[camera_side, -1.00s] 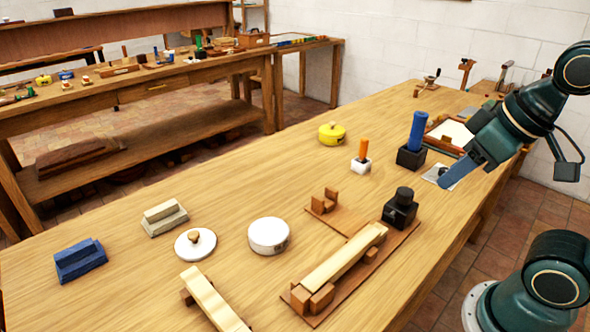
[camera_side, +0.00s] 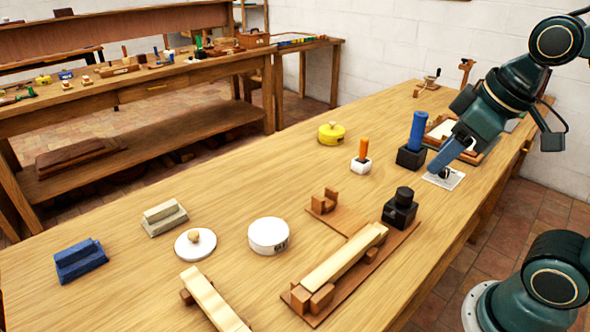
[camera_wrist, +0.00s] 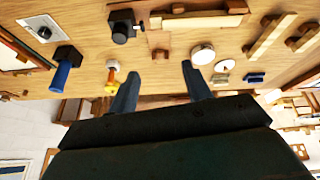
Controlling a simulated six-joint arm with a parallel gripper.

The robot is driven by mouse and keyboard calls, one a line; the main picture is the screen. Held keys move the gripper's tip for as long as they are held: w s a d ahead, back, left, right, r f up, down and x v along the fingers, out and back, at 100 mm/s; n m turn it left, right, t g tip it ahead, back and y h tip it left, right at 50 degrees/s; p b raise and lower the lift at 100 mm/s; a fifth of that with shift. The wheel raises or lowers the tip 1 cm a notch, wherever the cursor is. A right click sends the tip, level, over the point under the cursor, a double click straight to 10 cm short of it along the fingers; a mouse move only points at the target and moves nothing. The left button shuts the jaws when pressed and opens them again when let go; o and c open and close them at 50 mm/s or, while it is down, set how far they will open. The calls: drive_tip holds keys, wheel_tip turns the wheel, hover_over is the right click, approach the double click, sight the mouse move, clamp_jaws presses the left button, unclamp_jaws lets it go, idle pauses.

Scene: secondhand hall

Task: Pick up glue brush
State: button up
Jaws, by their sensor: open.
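Two upright handles could be the glue brush; I cannot tell which. An orange handle (camera_side: 363,147) stands in a small white block (camera_side: 361,165). A thicker blue handle (camera_side: 417,131) stands in a black block (camera_side: 411,157). The orange handle (camera_wrist: 111,78) and blue handle (camera_wrist: 62,74) both show in the wrist view, left of my fingers. No bristles are visible. My gripper (camera_side: 437,166) is to the right of the blue handle in the side view, pointing down-left. In the wrist view my gripper (camera_wrist: 158,88) has its fingers wide apart with nothing between them.
A yellow tin (camera_side: 331,133) is behind the orange handle. A pale plate (camera_side: 452,180) lies below my gripper. A white tub (camera_side: 268,235) stands further left. Bare bench lies between.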

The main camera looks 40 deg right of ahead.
drive_tip(key=w+d+r+n+g, duration=0.1)
drive_tip(key=w+d+r+n, duration=0.25)
drive_tip(key=w, duration=0.45)
drive_tip(key=n+g, duration=0.4)
drive_tip(key=n, duration=1.1)
hover_over(365, 138)
wheel_tip(365, 138, down, 10)
drive_tip(key=shift+s+f, duration=0.2)
drive_tip(key=shift+f, duration=4.05)
drive_tip(key=shift+w+f, duration=0.15)
drive_tip(key=shift+f, duration=2.45)
